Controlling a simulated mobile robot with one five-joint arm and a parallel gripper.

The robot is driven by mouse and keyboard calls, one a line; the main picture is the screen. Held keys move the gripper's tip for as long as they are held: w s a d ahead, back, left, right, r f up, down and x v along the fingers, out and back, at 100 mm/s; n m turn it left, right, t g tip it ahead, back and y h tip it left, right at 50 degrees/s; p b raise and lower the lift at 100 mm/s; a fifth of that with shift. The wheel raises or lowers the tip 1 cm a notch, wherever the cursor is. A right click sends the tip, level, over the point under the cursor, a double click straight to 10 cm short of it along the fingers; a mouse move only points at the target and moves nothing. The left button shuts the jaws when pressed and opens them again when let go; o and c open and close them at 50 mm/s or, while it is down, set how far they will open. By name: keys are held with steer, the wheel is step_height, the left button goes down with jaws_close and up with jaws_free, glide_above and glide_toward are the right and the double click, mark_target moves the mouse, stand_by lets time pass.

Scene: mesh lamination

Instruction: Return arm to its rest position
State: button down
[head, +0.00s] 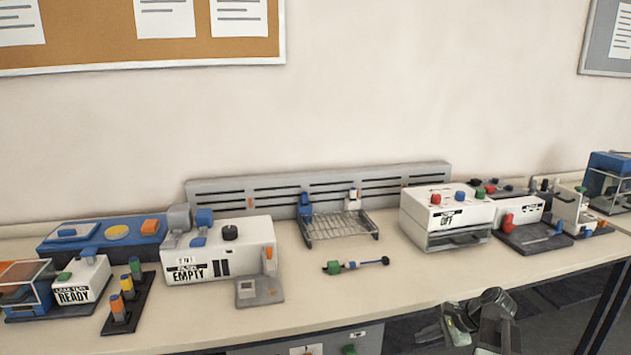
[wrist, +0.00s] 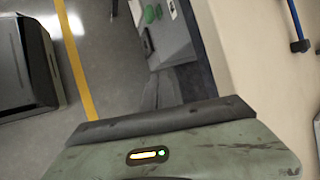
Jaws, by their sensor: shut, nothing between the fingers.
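My arm (head: 492,318) is folded low in front of the bench, at the lower right of the head view. My gripper (head: 452,326) is at its end, below the bench's front edge and clear of everything on the bench. It is shut and empty. In the wrist view my own green-grey body fills the bottom, with a small lit strip on it. The fingertips are not clear there.
The bench top (head: 300,325) has a green-and-blue tool (head: 355,265) lying on it. A wire rack (head: 340,228), a white box marked EMPTY (head: 240,250) and a white box marked OFF (head: 447,215) stand behind. Open floor (wrist: 80,25) with a yellow line shows in the wrist view.

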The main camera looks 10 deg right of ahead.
steer(key=s+a+f+n+g+h, duration=0.25)
steer(key=a+n, duration=0.65)
steer(key=a, duration=0.5)
steer(key=s+a+f+n+g+h, duration=0.1)
steer(key=a+f+n+g+h, duration=0.2)
steer(key=a+n, duration=0.75)
step_height(320, 180, up, 17)
steer(key=a+m+p, duration=0.2)
steer(key=p, duration=1.4)
steer(key=shift+w+a+f, duration=0.15)
steer(key=shift+a, duration=0.1)
